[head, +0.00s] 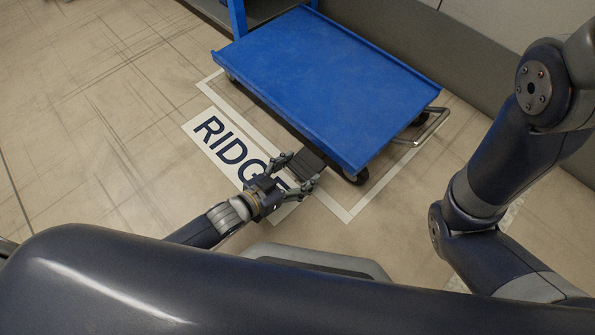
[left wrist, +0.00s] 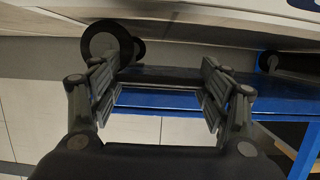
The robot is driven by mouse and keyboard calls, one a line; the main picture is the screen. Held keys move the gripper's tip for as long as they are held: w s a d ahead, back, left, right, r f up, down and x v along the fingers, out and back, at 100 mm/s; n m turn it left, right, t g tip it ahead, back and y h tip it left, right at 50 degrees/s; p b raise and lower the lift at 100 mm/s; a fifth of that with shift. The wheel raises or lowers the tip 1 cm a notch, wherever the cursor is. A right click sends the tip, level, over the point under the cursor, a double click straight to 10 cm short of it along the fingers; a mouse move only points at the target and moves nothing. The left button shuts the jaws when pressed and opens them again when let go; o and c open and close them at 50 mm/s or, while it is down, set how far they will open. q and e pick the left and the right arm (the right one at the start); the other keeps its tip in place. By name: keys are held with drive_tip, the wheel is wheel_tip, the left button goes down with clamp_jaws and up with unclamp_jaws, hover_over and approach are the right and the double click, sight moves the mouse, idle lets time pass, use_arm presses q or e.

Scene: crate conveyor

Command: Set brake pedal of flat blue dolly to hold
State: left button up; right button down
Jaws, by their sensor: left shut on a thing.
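The flat blue dolly (head: 325,75) stands on the tiled floor, its blue deck facing up. The dark brake pedal (head: 307,158) sticks out at its near left side, low by the deck's edge. My left gripper (head: 299,168) has its fingers on either side of the pedal and is shut on it. In the left wrist view the pedal shows as a dark flat plate (left wrist: 160,74) between the two fingers (left wrist: 160,92). Whether the pedal is up or down is hard to tell. My right arm is at the right; its gripper is out of view.
A white floor outline (head: 343,213) runs around the dolly, with a white label reading "RIDGE" (head: 222,147) partly under my left gripper. A dark caster wheel (head: 355,176) and a metal handle bar (head: 433,127) are near. A blue rack post (head: 237,18) stands behind. Floor at left is clear.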

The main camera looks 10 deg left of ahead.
use_arm(q)
drive_tip(key=shift+r, duration=0.1)
drive_tip(key=o, duration=1.5)
drive_tip(key=shift+w, duration=0.1)
drive_tip(key=shift+o, duration=0.2)
drive_tip(key=shift+s, duration=0.2)
drive_tip(key=shift+s+a, duration=0.2)
drive_tip(key=shift+a, duration=0.05)
drive_tip(key=v, duration=1.1)
